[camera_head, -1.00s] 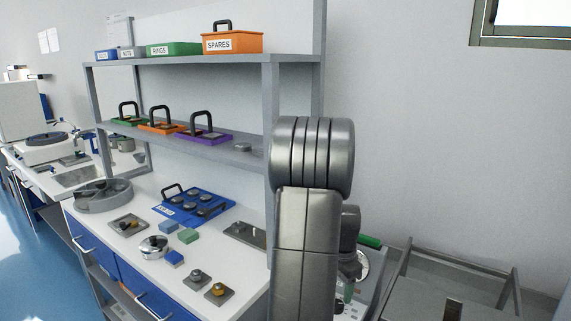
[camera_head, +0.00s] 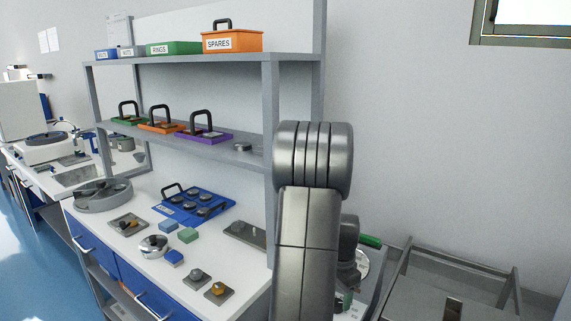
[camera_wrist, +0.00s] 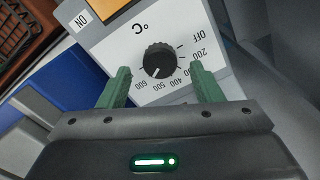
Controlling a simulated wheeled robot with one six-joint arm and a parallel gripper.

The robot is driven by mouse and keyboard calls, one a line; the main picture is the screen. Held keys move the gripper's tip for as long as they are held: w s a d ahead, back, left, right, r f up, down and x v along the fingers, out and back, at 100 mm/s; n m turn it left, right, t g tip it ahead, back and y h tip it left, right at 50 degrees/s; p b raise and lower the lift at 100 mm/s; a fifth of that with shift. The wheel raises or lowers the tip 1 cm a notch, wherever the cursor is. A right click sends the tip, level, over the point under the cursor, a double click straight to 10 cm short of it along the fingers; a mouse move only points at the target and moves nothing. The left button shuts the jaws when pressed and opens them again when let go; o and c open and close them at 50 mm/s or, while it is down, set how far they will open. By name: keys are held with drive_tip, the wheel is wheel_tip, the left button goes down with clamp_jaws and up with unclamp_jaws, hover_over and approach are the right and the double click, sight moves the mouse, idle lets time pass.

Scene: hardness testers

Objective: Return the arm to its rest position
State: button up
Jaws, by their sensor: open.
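My gripper (camera_wrist: 160,88) shows in the wrist view with its two green fingers apart and nothing between them. Beyond the fingertips is a black dial knob (camera_wrist: 159,60) on a white panel (camera_wrist: 185,25) marked in °C, from OFF to 600. The knob lies in line with the gap between the fingers; I cannot tell whether they touch it. In the head view my arm stands at the right of the bench, and its links hide most of the gripper.
A shelf unit (camera_head: 200,59) with coloured boxes stands left of my arm. The white bench (camera_head: 135,205) carries a blue tray (camera_head: 172,207) of round pieces, a bowl (camera_head: 153,245) and small blocks. A grey frame (camera_head: 430,254) stands at the right. Blue floor (camera_head: 30,270) is clear at far left.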

wheel_tip(320, 180, down, 2)
drive_tip(key=shift+f, duration=0.2)
drive_tip(key=n, duration=0.8)
drive_tip(key=shift+n, duration=0.4)
drive_tip(key=n+b, duration=0.1)
drive_tip(key=n, duration=1)
drive_tip(key=shift+n, duration=0.3)
drive_tip(key=shift+r, duration=0.2)
